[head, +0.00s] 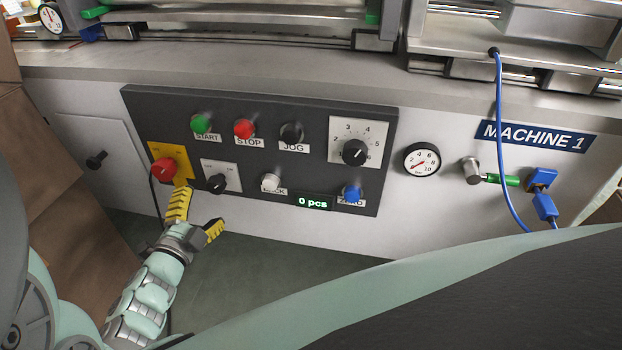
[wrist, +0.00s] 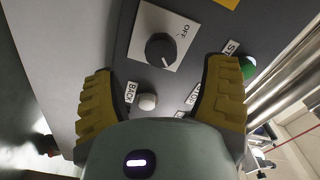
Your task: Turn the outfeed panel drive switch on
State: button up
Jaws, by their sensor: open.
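A dark control panel (head: 290,186) is on the machine front. At its lower left, a black rotary knob (head: 217,184) sits on a white plate (head: 232,170). In the wrist view the same knob (wrist: 160,50) has "OFF" printed beside it; its exact setting is unclear. Left of it, a red knob (head: 163,170) sits on a yellow plate (head: 176,152). No label reading "drive" or "outfeed" is legible. My gripper (head: 196,215) is open and empty, just below these two knobs. In the wrist view my gripper (wrist: 162,68) has its fingers spread, with the black knob ahead between them, apparently untouched.
Nearby are a white BACK button (head: 270,182), green START (head: 201,124), red STOP (head: 244,129), a numbered dial (head: 355,152) and a blue button (head: 352,193). A gauge (head: 421,160) and blue cable (head: 506,150) are at right. A brown box (head: 80,220) stands at left.

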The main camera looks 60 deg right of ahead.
jog(key=v, duration=0.4)
jog(key=shift+s+a, duration=0.1)
jog(key=shift+a, duration=0.25)
jog(key=shift+r, duration=0.1)
